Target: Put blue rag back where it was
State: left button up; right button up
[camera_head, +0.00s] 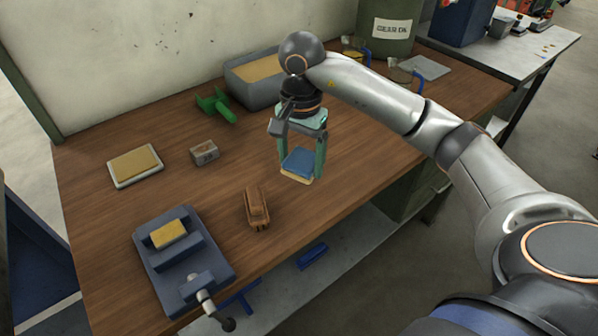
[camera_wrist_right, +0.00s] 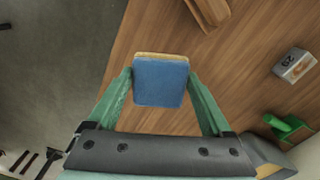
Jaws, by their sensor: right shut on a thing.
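The blue rag (camera_head: 299,161) looks like a small flat blue pad with a tan-yellow layer along its lower edge. It is between the green fingers of my right gripper (camera_head: 301,172), near the table's front edge. In the right wrist view the blue rag (camera_wrist_right: 160,82) sits between both fingertips of my right gripper (camera_wrist_right: 160,96), its blue face toward the camera. The gripper is shut on it and points down. I cannot tell for sure whether its underside touches the table. My left gripper is not in view.
The wooden table (camera_head: 110,210) holds a blue vise (camera_head: 160,265) with a yellow block (camera_head: 168,234), a brown brush (camera_head: 257,207), a small grey block (camera_head: 204,153), a tray with a tan pad (camera_head: 135,165), a green object (camera_head: 216,104) and a grey bin (camera_head: 250,93). Bare wood surrounds the gripper.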

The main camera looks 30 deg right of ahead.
aim_at(299, 148)
jog(key=w+f, duration=0.1)
jog(key=w+d+f, duration=0.1)
jog(key=f, duration=0.1)
jog(key=w+f, duration=0.1)
jog(key=shift+w+d+f, duration=0.1)
jog(key=shift+d+f, duration=0.2)
jog(key=shift+d, duration=0.05)
notch_tip(299, 148, down, 3)
jog(key=shift+w+p, duration=0.1)
jog(key=shift+p, duration=0.45)
jog(key=shift+f, duration=0.3)
jog(key=o, duration=1)
jog(key=shift+r, duration=0.2)
notch_tip(299, 148, up, 11)
jog(key=shift+f+b, duration=0.2)
jog(key=shift+b, duration=0.25)
jog(key=shift+r, duration=0.75)
